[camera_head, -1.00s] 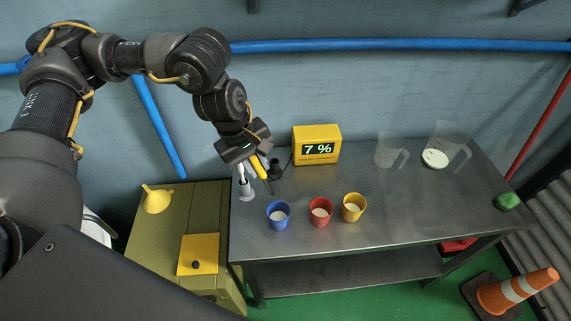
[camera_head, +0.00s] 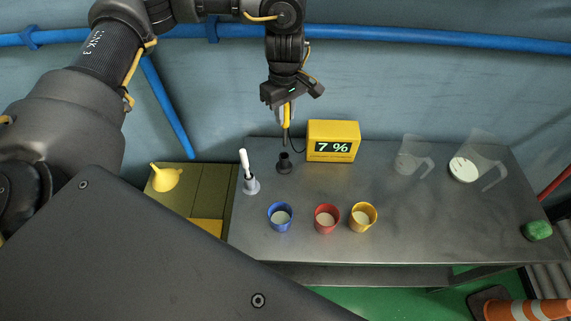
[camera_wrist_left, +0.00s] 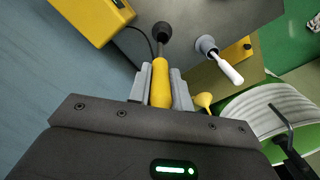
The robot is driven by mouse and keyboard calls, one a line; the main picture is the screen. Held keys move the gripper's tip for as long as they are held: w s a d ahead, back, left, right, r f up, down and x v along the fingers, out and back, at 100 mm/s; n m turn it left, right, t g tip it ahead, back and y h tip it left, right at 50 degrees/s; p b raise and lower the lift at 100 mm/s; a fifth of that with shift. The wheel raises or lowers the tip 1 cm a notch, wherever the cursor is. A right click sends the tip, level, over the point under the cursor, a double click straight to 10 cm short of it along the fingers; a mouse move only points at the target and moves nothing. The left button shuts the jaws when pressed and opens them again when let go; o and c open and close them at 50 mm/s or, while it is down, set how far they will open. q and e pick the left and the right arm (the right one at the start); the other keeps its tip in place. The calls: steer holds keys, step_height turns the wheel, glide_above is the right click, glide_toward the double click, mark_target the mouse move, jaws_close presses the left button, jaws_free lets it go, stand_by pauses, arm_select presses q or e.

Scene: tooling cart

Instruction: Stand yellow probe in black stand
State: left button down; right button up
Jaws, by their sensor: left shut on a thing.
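My left gripper (camera_head: 286,106) is shut on the yellow probe (camera_head: 286,117) by its handle. The probe hangs close to upright, its thin dark tip pointing down. The black stand (camera_head: 284,166) is on the metal table, left of the yellow display box, and the tip is just over it in the head view. In the left wrist view the yellow probe (camera_wrist_left: 160,84) sits between the fingers, and the black stand (camera_wrist_left: 162,33) lies straight beyond it. I cannot tell whether the tip is in the stand's opening. My right gripper is not in view.
A grey stand (camera_head: 251,186) holding a white-handled tool is left of the black stand. The yellow display box (camera_head: 333,153) reads 7 %, and a black cable runs from it. Blue (camera_head: 280,224), red (camera_head: 326,224) and yellow (camera_head: 363,223) cups stand in front. Clear jugs (camera_head: 412,160) are at right.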

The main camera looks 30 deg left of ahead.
mark_target(283, 127)
arm_select(q)
steer(key=shift+s+a+f, duration=0.2)
steer(key=shift+s+f, duration=0.15)
steer(key=shift+f, duration=0.2)
step_height(283, 127, down, 4)
steer(key=shift+w+d+p, duration=0.1)
steer(key=shift+p, duration=0.45)
steer(key=shift+w+f, duration=0.1)
steer(key=shift+f, duration=0.4)
step_height(283, 127, down, 4)
steer(key=shift+r+p, duration=0.15)
steer(key=shift+p, duration=0.2)
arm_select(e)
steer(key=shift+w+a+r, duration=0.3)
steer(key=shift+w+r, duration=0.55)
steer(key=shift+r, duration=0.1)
